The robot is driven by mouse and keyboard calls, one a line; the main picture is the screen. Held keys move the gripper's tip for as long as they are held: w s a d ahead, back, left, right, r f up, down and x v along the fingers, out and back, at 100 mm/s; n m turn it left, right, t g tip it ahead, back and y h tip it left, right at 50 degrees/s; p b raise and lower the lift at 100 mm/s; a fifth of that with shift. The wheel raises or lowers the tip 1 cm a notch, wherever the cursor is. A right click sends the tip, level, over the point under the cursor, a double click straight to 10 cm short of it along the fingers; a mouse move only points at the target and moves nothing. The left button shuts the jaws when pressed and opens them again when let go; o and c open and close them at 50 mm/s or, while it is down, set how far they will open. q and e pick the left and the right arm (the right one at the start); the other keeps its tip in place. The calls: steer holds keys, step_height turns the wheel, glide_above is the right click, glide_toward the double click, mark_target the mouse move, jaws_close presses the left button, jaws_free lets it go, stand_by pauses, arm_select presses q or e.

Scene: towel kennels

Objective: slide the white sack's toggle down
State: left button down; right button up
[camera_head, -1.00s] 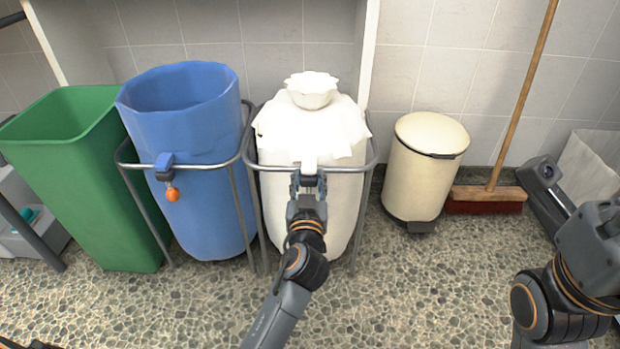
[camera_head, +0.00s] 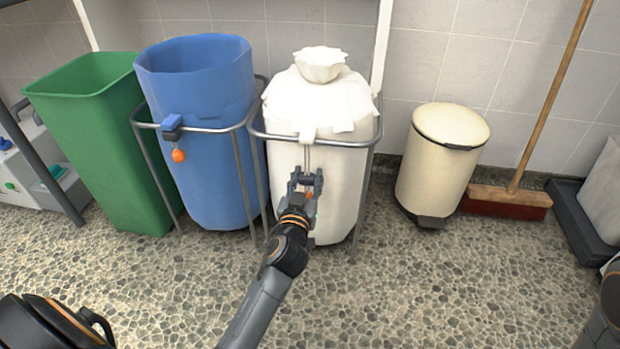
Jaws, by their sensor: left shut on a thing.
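The white sack (camera_head: 338,190) stands in a grey metal ring stand, its mouth gathered into a ruffled top (camera_head: 319,65) with loose cloth spread over the rim. Its white toggle (camera_head: 307,136) sits at the front, at the height of the stand's ring. A thin cord (camera_head: 308,157) runs down from the toggle to my left gripper (camera_head: 306,178). The left gripper is below the toggle and apart from it, in front of the sack, shut on the cord's lower end. The jaws hide what is between them. My right gripper is not in view.
On the left stand a blue sack (camera_head: 205,125) in its own stand, with a blue toggle (camera_head: 171,127) and orange ball (camera_head: 178,155), and a green bin (camera_head: 105,150). A cream pedal bin (camera_head: 440,165) and broom (camera_head: 510,200) are right. The floor in front is clear.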

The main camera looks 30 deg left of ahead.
arm_select(q)
steer(key=c, duration=0.8)
jaws_free()
steer(key=shift+f, duration=0.35)
steer(key=shift+c, duration=0.2)
steer(key=shift+r, duration=0.1)
steer(key=v, duration=0.7)
steer(key=shift+s, duration=0.25)
steer(key=shift+d+r, duration=0.15)
steer(key=shift+d, duration=0.05)
